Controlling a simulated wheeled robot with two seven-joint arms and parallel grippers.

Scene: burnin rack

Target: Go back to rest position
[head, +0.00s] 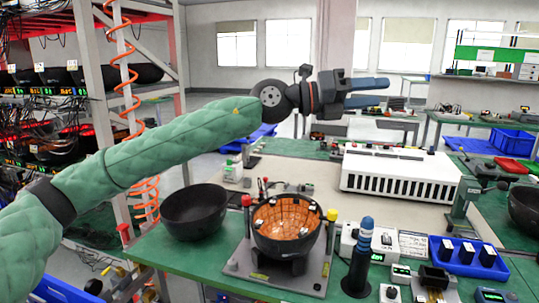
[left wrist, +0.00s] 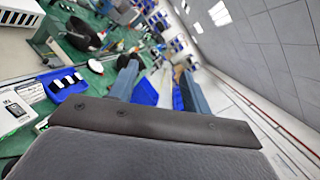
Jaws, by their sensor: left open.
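My left arm, in a green quilted sleeve, reaches in from the left of the head view. My left gripper (head: 372,92) is held in the air above the far part of the bench and points to the right. In the left wrist view its two blue-grey fingers (left wrist: 160,85) stand apart with nothing between them. The gripper is open and empty. My right gripper is in neither view.
A green bench (head: 185,262) holds a black bowl (head: 194,212), a copper-lined bowl on a stand (head: 287,225), a long white vented unit (head: 400,176) and a blue tray (head: 470,262). A cabled rack (head: 92,60) stands at left. Air around the gripper is clear.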

